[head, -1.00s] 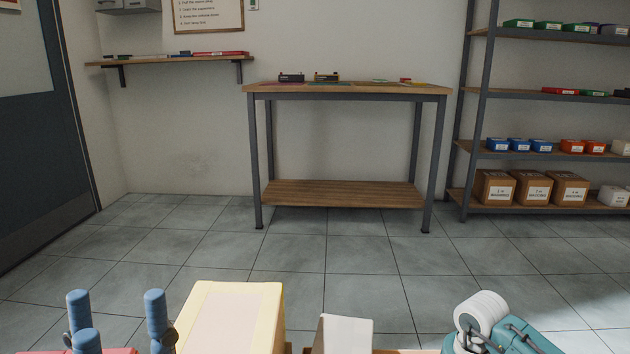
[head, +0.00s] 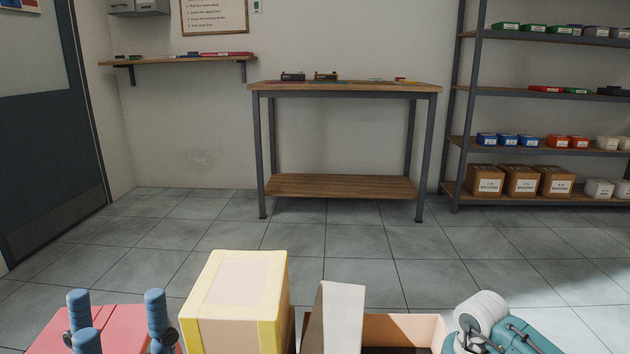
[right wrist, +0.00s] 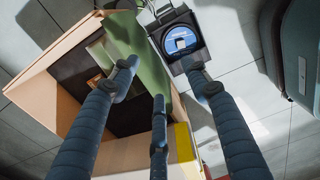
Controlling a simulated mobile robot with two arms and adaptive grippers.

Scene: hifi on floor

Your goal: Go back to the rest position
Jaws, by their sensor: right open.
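My left gripper (head: 112,312) shows at the bottom left of the head view. Its blue fingers stand apart with nothing seen between them. My right gripper (right wrist: 160,78) shows in the right wrist view, its blue fingers spread and empty. In the head view only my right arm's white and teal part shows at the bottom right; its fingers are out of that picture. The right fingers are seen above an open cardboard box (right wrist: 30,85) with a dark inside and a green panel. This box also shows in the head view (head: 403,327).
A yellow-edged box (head: 237,285) and a red surface (head: 112,325) are close in front. A black device with a blue disc (right wrist: 182,42) lies beside the open box. A workbench (head: 345,88) and shelving (head: 540,95) stand at the wall. Tiled floor between is clear.

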